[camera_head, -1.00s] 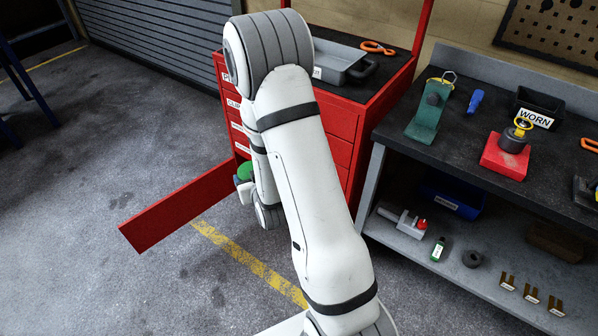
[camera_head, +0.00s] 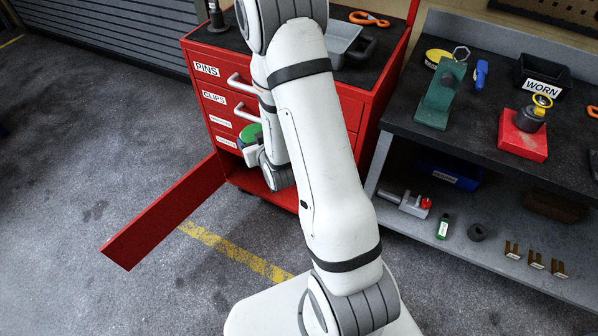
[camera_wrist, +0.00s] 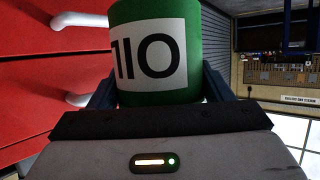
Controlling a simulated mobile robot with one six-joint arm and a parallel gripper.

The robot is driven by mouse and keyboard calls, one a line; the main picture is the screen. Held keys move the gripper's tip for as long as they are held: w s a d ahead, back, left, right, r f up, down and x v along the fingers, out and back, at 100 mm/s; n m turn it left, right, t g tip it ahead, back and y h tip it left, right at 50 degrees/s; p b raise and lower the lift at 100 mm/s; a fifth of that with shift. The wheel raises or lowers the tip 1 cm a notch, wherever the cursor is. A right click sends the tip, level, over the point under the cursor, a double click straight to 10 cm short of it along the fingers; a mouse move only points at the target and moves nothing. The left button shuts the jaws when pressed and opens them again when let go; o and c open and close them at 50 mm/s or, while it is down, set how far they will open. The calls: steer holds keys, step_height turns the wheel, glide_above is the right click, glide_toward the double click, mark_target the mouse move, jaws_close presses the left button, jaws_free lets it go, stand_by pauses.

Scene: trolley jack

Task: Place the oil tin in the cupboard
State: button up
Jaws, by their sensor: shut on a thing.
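The green oil tin (camera_wrist: 155,40) is in my gripper (camera_wrist: 158,95), with a white label that reads upside down in the wrist view. The jaws are shut around its sides. In the head view the tin's green top (camera_head: 251,132) shows beside my wrist, in front of the red cabinet's lower drawers; my arm hides part of it. The cupboard (camera_head: 238,178) is the open space at the bottom of the red cabinet. Its door (camera_head: 165,212) stands open, swung out toward the front left. My arm hides part of the cupboard's inside.
Drawer handles (camera_head: 240,84) stick out of the cabinet front above the cupboard. Floor left of the door is clear.

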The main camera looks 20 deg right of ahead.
steer(key=w+d+f+b, duration=0.1)
steer(key=w+f+b, duration=0.2)
steer(key=f+b, duration=1.35)
steer(key=w+d+f+b, duration=0.1)
steer(key=w+f+b, duration=0.3)
steer(key=f+b, duration=1.3)
steer(key=d+f+m+g+h+p, duration=0.1)
steer(key=d+f+m+h, duration=0.35)
steer(key=f, duration=0.85)
steer(key=d+f+m+g+h+p, duration=0.1)
steer(key=d+f+h, duration=0.1)
steer(key=d+f, duration=0.75)
steer(key=b+x, duration=0.3)
steer(key=x, duration=0.2)
steer(key=a+b+x, duration=0.1)
steer(key=b+x, duration=0.2)
steer(key=x, duration=0.3)
steer(key=w+b+x, duration=0.1)
steer(key=b+x, duration=0.2)
steer(key=x, duration=0.3)
steer(key=shift+w+a+r, duration=0.15)
steer(key=shift+w+r, duration=0.05)
steer(key=shift+r, duration=0.15)
